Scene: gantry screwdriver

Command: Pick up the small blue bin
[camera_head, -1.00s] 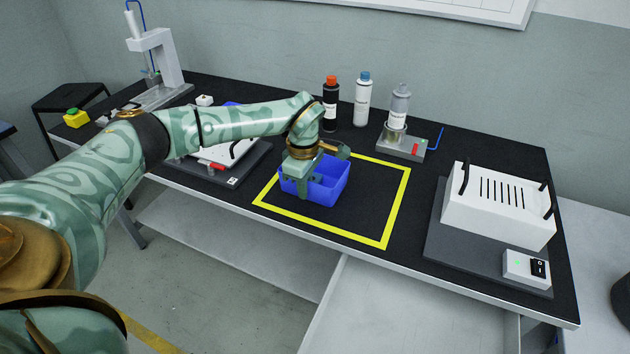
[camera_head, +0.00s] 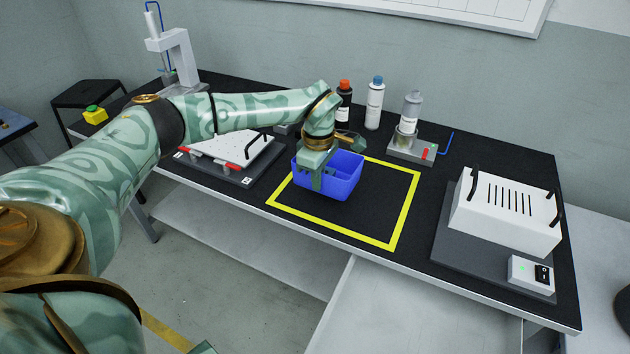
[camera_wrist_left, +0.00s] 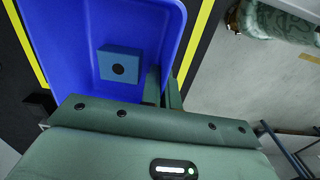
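The small blue bin (camera_head: 342,182) is at the left part of the yellow-outlined square on the black tabletop. It is upright and appears slightly raised, though the gap below it is hard to judge. A blue block with a dark round hole (camera_wrist_left: 119,65) lies inside the bin.
The yellow outline (camera_head: 408,208) encloses clear mat right of the bin. Bottles (camera_head: 374,105) and a grey dispenser stand (camera_head: 410,148) are behind. A white slotted box (camera_head: 505,212) stands right. A white plate fixture (camera_head: 235,155) and a press (camera_head: 180,60) are left.

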